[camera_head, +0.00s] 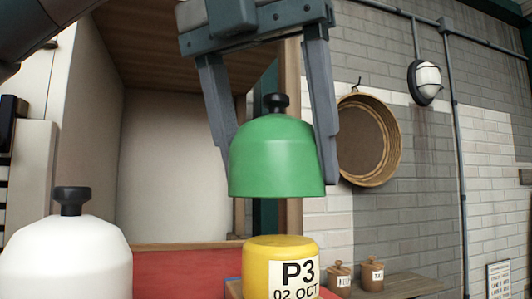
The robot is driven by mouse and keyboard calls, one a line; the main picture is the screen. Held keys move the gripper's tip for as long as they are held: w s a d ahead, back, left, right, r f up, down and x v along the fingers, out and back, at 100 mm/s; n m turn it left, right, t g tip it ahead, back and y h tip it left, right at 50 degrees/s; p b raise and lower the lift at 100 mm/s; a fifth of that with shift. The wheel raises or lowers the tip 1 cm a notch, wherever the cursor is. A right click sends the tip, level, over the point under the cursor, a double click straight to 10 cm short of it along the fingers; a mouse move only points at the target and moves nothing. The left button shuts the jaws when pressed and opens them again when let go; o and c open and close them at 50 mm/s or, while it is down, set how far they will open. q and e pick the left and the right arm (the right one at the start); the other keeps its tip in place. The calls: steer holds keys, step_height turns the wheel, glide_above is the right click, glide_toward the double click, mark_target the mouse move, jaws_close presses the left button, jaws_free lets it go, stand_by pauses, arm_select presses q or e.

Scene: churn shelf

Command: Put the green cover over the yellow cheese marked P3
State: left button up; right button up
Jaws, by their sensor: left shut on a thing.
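The green cover (277,160) is a dome with a black knob on top. My left gripper (278,150) is shut on it, one finger at each side of the dome, and holds it upright in the air. The yellow cheese marked P3 (262,268) stands below it, its label facing me with "P3" and "02 OCT". A clear gap shows between the cover's rim and the top of the cheese. The cover looks roughly above the cheese, perhaps slightly to the left. The cheese's lower part is cut off by the frame. My right gripper is not in view.
A white cover (66,259) with a black knob stands at the lower left. A red surface (185,272) lies behind it. Two small brown jars (371,274) stand on a wooden shelf (405,285) at the right. A round sieve (369,140) hangs on the brick wall.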

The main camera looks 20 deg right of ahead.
mark_target(278, 241)
arm_select(q)
steer(key=shift+s+r, duration=0.2)
steer(key=shift+s, duration=0.7)
steer(key=shift+w+f, duration=0.4)
steer(key=shift+w, duration=0.2)
steer(key=shift+s+f, duration=0.35)
steer(key=shift+f, duration=0.55)
steer(key=shift+w+f, duration=0.2)
steer(key=shift+f, duration=1.2)
steer(key=shift+f+b, duration=0.35)
steer(key=shift+f, duration=0.9)
steer(key=shift+s, duration=0.1)
steer(key=shift+f+b, duration=0.55)
steer(key=shift+f, duration=0.05)
